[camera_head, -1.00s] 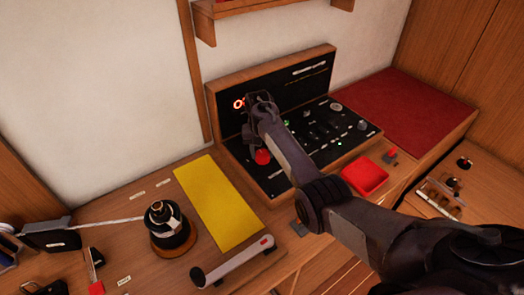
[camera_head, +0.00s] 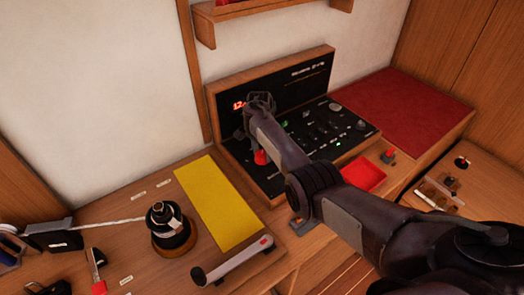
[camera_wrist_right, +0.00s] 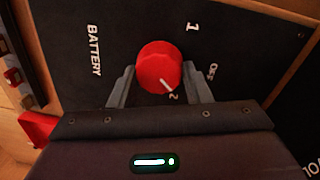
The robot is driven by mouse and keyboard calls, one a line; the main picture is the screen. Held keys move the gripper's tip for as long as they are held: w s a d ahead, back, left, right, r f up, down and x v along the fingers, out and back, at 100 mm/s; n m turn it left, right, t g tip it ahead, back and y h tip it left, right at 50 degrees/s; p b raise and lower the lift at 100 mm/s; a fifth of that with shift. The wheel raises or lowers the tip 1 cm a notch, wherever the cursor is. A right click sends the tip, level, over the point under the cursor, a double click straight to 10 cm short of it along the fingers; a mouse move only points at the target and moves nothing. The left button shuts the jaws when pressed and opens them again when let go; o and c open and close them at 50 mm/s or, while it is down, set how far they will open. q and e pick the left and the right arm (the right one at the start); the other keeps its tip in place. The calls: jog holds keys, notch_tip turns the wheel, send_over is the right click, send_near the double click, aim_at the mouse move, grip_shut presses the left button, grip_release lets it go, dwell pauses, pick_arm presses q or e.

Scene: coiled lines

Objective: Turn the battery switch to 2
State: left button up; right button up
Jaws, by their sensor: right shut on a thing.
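The red battery switch knob (camera_wrist_right: 155,66) shows in the right wrist view on a black panel marked BATTERY, 1, 2 and OFF. The white pointer line on the knob points at the 2. My right gripper (camera_wrist_right: 160,80) is shut on the knob, one grey finger on each side. My left gripper is not in view.
A red tray (camera_head: 363,174) lies right of the arm. A yellow mat (camera_head: 217,202), a black winch (camera_head: 170,232) and a handle (camera_head: 235,262) lie on the wooden top to the left.

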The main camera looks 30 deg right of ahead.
jog(key=shift+m, duration=1.7)
jog(key=o, duration=1)
jog(key=shift+d+r, duration=0.1)
jog(key=shift+r, duration=0.05)
jog(key=r, duration=0.7)
jog(key=shift+w+r, duration=0.2)
jog(key=shift+r, duration=0.1)
